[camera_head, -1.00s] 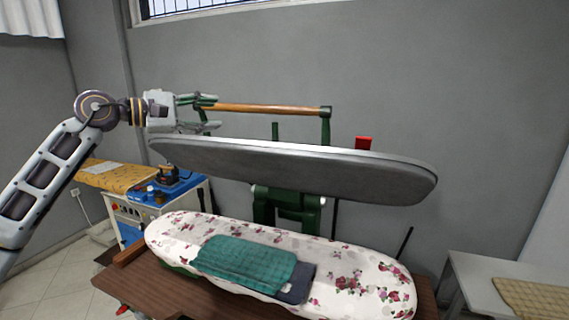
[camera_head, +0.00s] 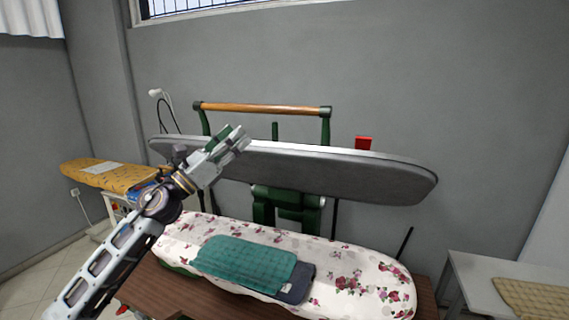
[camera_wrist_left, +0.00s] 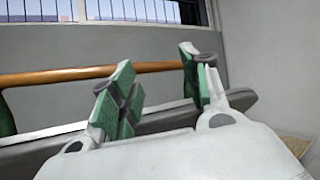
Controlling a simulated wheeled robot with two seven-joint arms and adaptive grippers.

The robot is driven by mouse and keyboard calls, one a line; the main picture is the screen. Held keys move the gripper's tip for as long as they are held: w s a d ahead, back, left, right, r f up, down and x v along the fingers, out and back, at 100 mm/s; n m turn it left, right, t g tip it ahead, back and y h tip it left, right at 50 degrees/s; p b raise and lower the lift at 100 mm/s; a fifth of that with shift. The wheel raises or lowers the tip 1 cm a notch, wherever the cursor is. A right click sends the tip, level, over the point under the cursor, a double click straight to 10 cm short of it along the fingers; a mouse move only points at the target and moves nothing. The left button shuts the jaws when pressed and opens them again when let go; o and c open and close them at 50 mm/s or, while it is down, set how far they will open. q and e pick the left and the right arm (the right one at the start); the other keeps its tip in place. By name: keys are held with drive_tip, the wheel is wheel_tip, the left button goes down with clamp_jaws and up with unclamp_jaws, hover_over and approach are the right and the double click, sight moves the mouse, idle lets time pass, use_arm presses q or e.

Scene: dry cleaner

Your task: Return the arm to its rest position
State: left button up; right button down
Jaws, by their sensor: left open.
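My left gripper (camera_head: 238,136) is open and empty in the head view, in front of the raised upper press plate (camera_head: 330,172). Its arm comes up from the lower left. The press handle (camera_head: 262,108), a wooden bar on green brackets, is behind and above the gripper, and they look apart. In the left wrist view the two green-padded fingers (camera_wrist_left: 165,95) are spread, with the wooden bar (camera_wrist_left: 60,75) beyond them. My right gripper does not show.
The floral lower board (camera_head: 355,285) holds a folded green cloth (camera_head: 245,262) over a dark blue one (camera_head: 297,288). An ironing table with a yellow cover (camera_head: 105,177) stands at left. A grey table (camera_head: 480,275) stands at right.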

use_arm(q)
drive_tip(key=s+a+f+n+y, duration=0.2)
drive_tip(key=a+f+n+y, duration=0.3)
drive_tip(key=f+n, duration=0.6)
drive_tip(key=s+a+f+n+y, duration=0.2)
drive_tip(key=f+n+y, duration=0.6)
drive_tip(key=f+n, duration=0.25)
drive_tip(key=s+a+f+n+y, duration=0.1)
drive_tip(key=a+f+n+y, duration=0.4)
drive_tip(key=f+n, duration=0.55)
drive_tip(key=s+d+f+n+g, duration=0.1)
drive_tip(key=s+f+n+g, duration=0.45)
drive_tip(key=s+f, duration=0.7)
drive_tip(key=s+d+f+n+g, duration=0.2)
drive_tip(key=s+f+n+g, duration=0.45)
drive_tip(key=s, duration=0.95)
wheel_tip(320, 180, down, 36)
drive_tip(key=s+m+g, duration=0.2)
drive_tip(key=s, duration=0.1)
drive_tip(key=s+a+f, duration=0.2)
drive_tip(key=s+f, duration=0.8)
drive_tip(key=s+a+f+g, duration=0.1)
drive_tip(key=s+a+f, duration=0.1)
drive_tip(key=s+f, duration=0.7)
drive_tip(key=shift+s+a+f, duration=0.25)
drive_tip(key=shift+s+f, duration=0.1)
drive_tip(key=shift+s, duration=0.9)
